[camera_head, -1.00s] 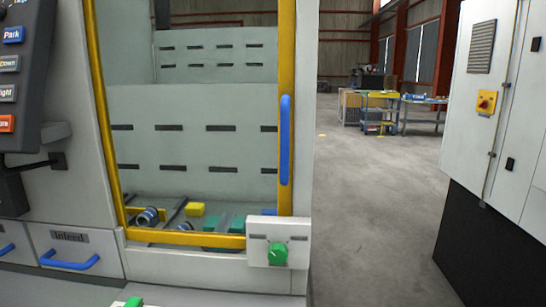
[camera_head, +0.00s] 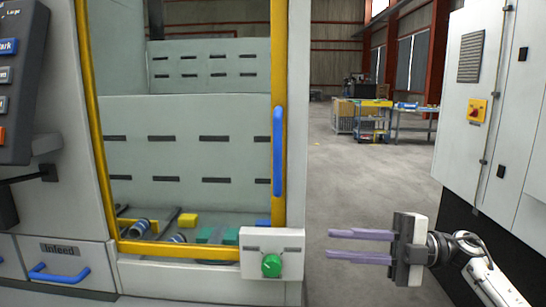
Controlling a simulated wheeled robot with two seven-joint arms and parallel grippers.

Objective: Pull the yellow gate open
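The yellow gate (camera_head: 189,250) is a yellow-framed opening on the front of the grey machine, and it looks closed. Its blue vertical handle (camera_head: 278,152) is on the right frame bar. My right gripper (camera_head: 329,244) comes in from the right, its two long purple fingers pointing left and spread apart with nothing between them. It is to the right of and lower than the handle, apart from it. My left gripper is not in view.
A white box with a green knob (camera_head: 271,265) sticks out below the handle. A control panel (camera_head: 14,80) is at left, above the Infeed drawer (camera_head: 65,262). A grey cabinet (camera_head: 478,110) stands at right. Open floor (camera_head: 355,195) lies between, with carts far behind.

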